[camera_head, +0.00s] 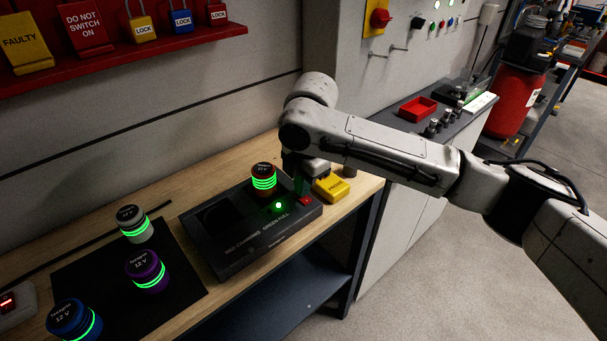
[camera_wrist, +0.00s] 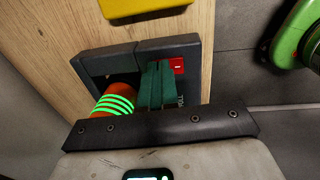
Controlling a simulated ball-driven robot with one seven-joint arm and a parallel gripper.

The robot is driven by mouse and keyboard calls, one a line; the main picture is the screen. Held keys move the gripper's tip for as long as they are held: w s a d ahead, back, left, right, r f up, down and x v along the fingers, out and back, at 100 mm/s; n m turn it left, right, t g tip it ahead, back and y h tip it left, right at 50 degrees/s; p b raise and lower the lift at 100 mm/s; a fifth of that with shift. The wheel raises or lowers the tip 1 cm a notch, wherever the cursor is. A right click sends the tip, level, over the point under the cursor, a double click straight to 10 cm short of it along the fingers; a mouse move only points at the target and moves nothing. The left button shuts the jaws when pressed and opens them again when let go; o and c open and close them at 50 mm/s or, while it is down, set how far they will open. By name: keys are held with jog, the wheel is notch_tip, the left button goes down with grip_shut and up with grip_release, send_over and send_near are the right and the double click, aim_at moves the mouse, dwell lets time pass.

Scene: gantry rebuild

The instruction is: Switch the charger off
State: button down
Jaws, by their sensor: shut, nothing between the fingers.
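The charger (camera_head: 236,241) is a dark box on the wooden bench, lettered for red charging and green full. A green light (camera_head: 279,205) glows on top. The red switch (camera_head: 306,201) is at the charger's right end; in the wrist view the switch (camera_wrist: 177,65) shows a white mark. My gripper (camera_head: 301,190) is shut and empty, pointing down at the switch. In the wrist view its green fingers (camera_wrist: 157,68) are just beside the switch; I cannot tell whether they touch it.
A yellow block (camera_head: 331,187) lies right of the charger. White (camera_head: 134,224), purple (camera_head: 148,270) and blue (camera_head: 74,319) batteries stand on a black mat (camera_head: 190,291) at left. A red lock shelf (camera_head: 120,49) hangs above. A counter with a red tray (camera_head: 418,109) is at right.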

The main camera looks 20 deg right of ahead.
dwell(0.3)
jog(key=shift+f, duration=0.45)
jog(key=shift+s+d+p, duration=0.2)
jog(key=shift+s+p, duration=0.4)
jog(key=shift+s, duration=0.15)
